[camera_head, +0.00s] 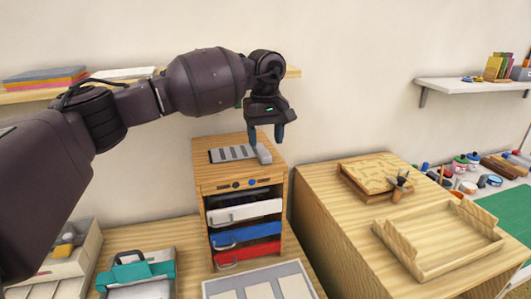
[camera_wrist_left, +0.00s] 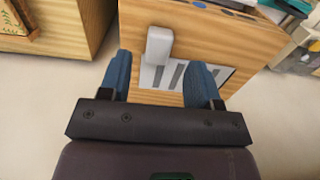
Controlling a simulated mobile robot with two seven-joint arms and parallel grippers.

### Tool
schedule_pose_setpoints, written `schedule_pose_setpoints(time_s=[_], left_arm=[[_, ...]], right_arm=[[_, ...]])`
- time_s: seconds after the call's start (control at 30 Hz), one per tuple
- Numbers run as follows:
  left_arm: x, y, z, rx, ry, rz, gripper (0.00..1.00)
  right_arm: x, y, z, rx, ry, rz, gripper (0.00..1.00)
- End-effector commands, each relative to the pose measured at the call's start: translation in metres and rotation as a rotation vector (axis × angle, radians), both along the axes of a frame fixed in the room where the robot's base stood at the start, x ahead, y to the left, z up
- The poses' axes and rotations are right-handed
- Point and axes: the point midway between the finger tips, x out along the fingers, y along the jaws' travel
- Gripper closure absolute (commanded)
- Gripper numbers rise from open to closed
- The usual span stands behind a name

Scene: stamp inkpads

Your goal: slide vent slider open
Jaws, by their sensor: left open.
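The vent slider is a light grey block (camera_head: 264,154) at the right end of a slotted grey vent plate (camera_head: 233,154) on top of a small wooden cabinet (camera_head: 203,172). My left gripper (camera_head: 265,138) is open, pointing down above the slider. In the left wrist view the slider (camera_wrist_left: 159,45) lies between the two blue fingers (camera_wrist_left: 160,62) in the picture, nearer the left one. The vent slots (camera_wrist_left: 180,77) show beside it, partly covered by the right finger. Contact with the slider cannot be made out. My right gripper is in neither view.
The cabinet has white, blue and red drawers (camera_head: 245,231) below. A wooden cabinet to the right carries a patterned box (camera_head: 375,175) and an open wooden tray (camera_head: 440,238). A teal-clamped item (camera_head: 136,268) stands front left. Wall shelves (camera_head: 475,86) hang behind.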

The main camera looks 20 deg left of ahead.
Motion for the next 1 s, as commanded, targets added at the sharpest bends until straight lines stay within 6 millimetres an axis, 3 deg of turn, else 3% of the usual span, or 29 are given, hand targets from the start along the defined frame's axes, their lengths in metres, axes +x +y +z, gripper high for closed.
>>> schedule_pose_setpoints(time_s=[0.1,0.3,0.7,0.77,1.0], left_arm=[[0.0,0.0,-0.02,0.0,0.001,0.0,0.43],[0.0,0.0,-0.04,-0.001,0.001,0.0,0.43],[0.0,0.0,-0.047,0.0,-0.001,0.0,0.43],[0.0,0.0,-0.047,0.0,-0.001,0.0,0.49],[0.0,0.0,-0.047,0.0,-0.001,0.0,0.85]], right_arm=[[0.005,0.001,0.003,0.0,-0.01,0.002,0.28],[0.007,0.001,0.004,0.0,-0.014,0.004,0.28],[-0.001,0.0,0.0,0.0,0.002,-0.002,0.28],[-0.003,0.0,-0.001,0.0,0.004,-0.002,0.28],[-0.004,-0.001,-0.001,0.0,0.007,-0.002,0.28]])
